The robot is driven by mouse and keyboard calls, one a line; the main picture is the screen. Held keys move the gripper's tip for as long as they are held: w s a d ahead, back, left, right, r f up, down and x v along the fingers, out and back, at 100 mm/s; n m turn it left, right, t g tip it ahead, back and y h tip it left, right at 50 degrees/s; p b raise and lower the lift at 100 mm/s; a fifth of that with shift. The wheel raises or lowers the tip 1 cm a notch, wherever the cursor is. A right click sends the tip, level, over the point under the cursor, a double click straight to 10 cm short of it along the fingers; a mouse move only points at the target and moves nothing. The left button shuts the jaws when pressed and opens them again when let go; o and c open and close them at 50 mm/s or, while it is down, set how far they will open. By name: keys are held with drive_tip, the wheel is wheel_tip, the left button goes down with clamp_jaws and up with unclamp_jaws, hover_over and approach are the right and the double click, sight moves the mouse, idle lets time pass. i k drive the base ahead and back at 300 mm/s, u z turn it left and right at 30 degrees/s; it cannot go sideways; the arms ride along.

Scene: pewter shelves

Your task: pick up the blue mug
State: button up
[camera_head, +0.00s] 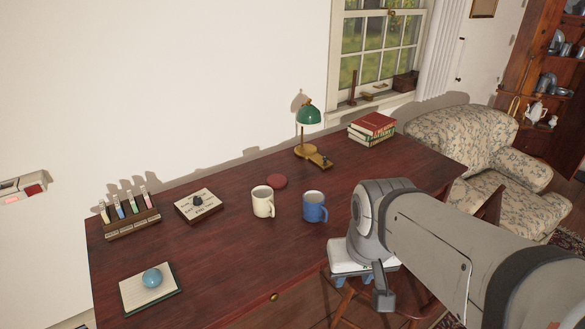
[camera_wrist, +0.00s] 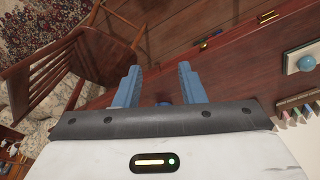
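The blue mug (camera_head: 314,208) stands upright on the dark red-brown desk (camera_head: 215,262), right of a cream mug (camera_head: 262,203), with its handle toward the right. My gripper (camera_head: 366,279) is apart from it, to its right and nearer the camera, by the desk's front edge and above a wooden chair. In the wrist view, the two blue fingers of my gripper (camera_wrist: 158,75) are spread apart with no object clearly held. A small blue patch shows low between them; I cannot tell what it is.
A green lamp (camera_head: 308,116), books (camera_head: 371,127), a dial box (camera_head: 198,205), a rack (camera_head: 131,217) and a notepad (camera_head: 136,295) with a blue ball (camera_head: 152,277) are on the desk. The chair (camera_wrist: 62,55) is close in the wrist view. The desk's front middle is clear.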

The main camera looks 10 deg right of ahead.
sight(313, 210)
drive_tip(key=i, duration=0.4)
drive_tip(key=z, duration=1.55)
drive_tip(key=k, duration=1.1)
drive_tip(key=u, duration=0.7)
drive_tip(key=i, duration=1.5)
drive_tip(key=u, duration=0.05)
